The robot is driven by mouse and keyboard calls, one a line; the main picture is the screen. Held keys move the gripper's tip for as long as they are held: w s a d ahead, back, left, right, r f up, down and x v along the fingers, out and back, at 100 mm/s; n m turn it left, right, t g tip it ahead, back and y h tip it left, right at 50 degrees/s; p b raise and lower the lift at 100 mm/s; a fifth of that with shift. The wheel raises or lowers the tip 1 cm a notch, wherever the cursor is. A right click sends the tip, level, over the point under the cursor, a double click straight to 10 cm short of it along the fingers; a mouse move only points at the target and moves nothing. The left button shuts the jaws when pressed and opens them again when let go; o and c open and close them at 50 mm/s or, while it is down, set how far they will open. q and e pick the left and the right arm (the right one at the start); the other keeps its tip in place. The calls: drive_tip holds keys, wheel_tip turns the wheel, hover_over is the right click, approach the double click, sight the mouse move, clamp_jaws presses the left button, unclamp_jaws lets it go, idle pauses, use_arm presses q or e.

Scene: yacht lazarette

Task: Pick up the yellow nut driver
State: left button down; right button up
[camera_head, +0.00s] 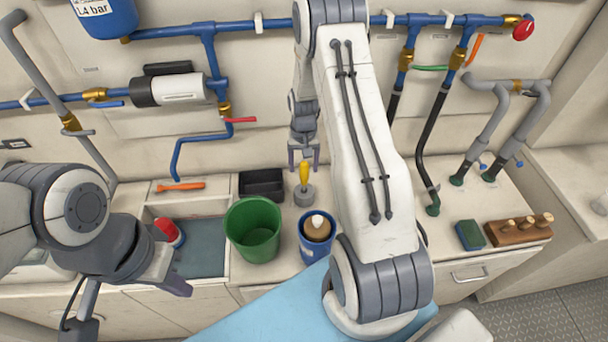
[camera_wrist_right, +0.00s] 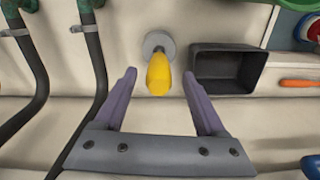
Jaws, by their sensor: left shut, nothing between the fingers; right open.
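The yellow nut driver (camera_head: 304,174) stands upright in a round grey holder (camera_head: 303,196) on the counter. Its handle points up at my right gripper (camera_head: 304,164), which is open just above and around the handle's top. In the right wrist view the yellow handle (camera_wrist_right: 158,76) shows between the two purple fingers of the gripper (camera_wrist_right: 159,78), with a gap on each side. The grey holder (camera_wrist_right: 158,44) shows beyond it. My left gripper (camera_head: 178,280) is shut and empty, low over the front of the counter at the left.
A black open bin (camera_head: 262,184) stands beside the holder. A green bucket (camera_head: 252,230) and a blue container (camera_head: 315,240) stand in front. An orange tool (camera_head: 180,186) lies left. Blue pipes (camera_head: 210,55) run along the wall behind.

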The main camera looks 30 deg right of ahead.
sight(304, 175)
drive_tip(key=shift+f+p, duration=0.3)
drive_tip(key=shift+f, duration=0.1)
wheel_tip(304, 175, down, 3)
drive_tip(key=shift+s+f+p, duration=0.1)
drive_tip(key=shift+f+p, duration=0.05)
drive_tip(key=shift+p, duration=0.6)
drive_tip(key=shift+d+f, duration=0.1)
drive_tip(key=shift+f, duration=0.35)
clamp_jaws()
